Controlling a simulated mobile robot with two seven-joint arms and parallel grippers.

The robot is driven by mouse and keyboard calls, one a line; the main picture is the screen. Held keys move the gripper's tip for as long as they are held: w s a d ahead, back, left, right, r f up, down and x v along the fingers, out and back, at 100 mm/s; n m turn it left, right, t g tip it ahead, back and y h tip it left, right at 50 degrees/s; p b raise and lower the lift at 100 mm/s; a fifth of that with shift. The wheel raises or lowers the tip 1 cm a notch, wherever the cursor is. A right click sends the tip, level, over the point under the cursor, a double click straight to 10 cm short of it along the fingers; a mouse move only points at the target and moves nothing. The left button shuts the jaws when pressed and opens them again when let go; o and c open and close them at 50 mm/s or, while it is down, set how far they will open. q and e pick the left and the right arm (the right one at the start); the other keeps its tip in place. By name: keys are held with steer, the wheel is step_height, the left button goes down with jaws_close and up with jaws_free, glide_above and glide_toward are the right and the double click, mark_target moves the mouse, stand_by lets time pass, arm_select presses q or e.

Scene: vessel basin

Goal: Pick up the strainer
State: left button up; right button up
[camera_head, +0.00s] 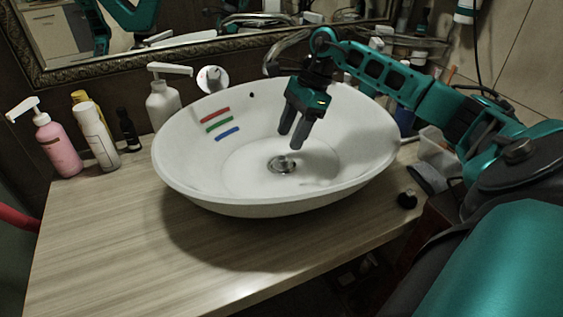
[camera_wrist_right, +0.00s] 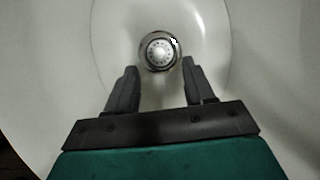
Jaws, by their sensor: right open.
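The strainer (camera_head: 282,164) is a small round metal piece at the drain in the bottom of the white basin (camera_head: 230,207). In the right wrist view the strainer (camera_wrist_right: 159,52) shows as a round disc with a ring of holes, just beyond the fingertips. My right gripper (camera_head: 291,138) is over the basin, pointing down, above the strainer and apart from it. Its two dark fingers also show in the right wrist view (camera_wrist_right: 160,68), open with nothing between them. My left gripper is not in the head view, apart from a teal reflection in the mirror.
Red, green and blue strips (camera_head: 221,123) lie on the basin's inner wall. A pink pump bottle (camera_head: 60,148), a white bottle (camera_head: 97,138) and a white dispenser (camera_head: 163,104) stand at left. A faucet (camera_head: 287,48) is behind the basin. The wooden counter's front (camera_head: 130,245) is clear.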

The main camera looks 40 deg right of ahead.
mark_target(282, 157)
steer(key=x, duration=0.5)
steer(key=shift+s+a+f, duration=0.1)
steer(key=shift+f, duration=0.2)
steer(key=shift+c, duration=0.2)
jaws_close()
